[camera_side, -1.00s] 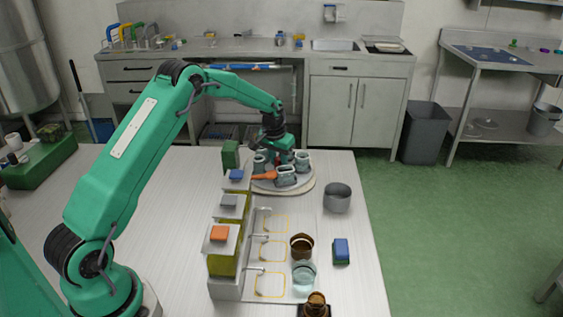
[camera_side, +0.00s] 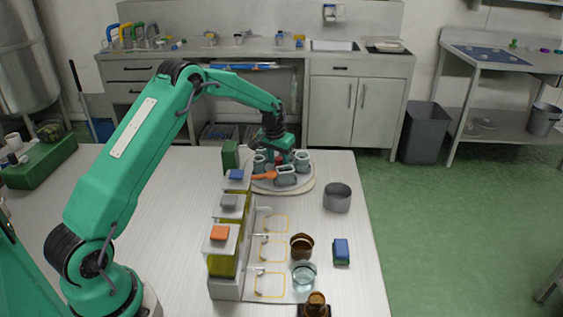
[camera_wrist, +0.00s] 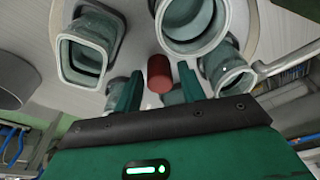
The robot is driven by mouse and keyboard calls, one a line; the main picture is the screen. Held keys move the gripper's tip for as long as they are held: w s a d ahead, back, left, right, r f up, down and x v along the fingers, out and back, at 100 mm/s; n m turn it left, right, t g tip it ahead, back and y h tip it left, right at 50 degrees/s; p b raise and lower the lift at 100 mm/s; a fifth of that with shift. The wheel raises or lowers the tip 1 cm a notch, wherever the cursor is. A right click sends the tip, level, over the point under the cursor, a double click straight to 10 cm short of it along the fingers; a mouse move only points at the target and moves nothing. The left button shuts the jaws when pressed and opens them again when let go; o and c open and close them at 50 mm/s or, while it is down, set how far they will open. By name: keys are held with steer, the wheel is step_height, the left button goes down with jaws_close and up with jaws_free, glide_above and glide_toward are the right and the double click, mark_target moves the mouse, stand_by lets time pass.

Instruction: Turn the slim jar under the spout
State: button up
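A pale round turntable (camera_side: 308,186) stands at the far end of the table and bears several grey-green jars. In the wrist view I see a square-mouthed jar (camera_wrist: 84,55), a wide round-mouthed jar (camera_wrist: 192,22) and another round jar (camera_wrist: 228,72). Others are partly hidden by my gripper; I cannot tell which is the slim one. A red-brown peg (camera_wrist: 159,72) stands among the jars. My gripper (camera_wrist: 160,88) is open, its fingers either side of the peg with gaps showing. In the side view my gripper (camera_side: 282,155) is low over the turntable. An orange spout (camera_side: 264,175) reaches over the turntable's near-left side.
A grey pot (camera_side: 337,198), a brown jar (camera_side: 301,246), a clear glass jar (camera_side: 303,274) and a blue block (camera_side: 341,251) stand nearer.

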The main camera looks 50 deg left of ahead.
mark_target(279, 159)
steer(key=shift+r, duration=3.9)
steer(key=shift+o, duration=0.4)
steer(key=shift+f, duration=0.4)
steer(key=shift+f, duration=0.15)
steer(key=shift+f, duration=3.5)
steer(key=c, duration=0.7)
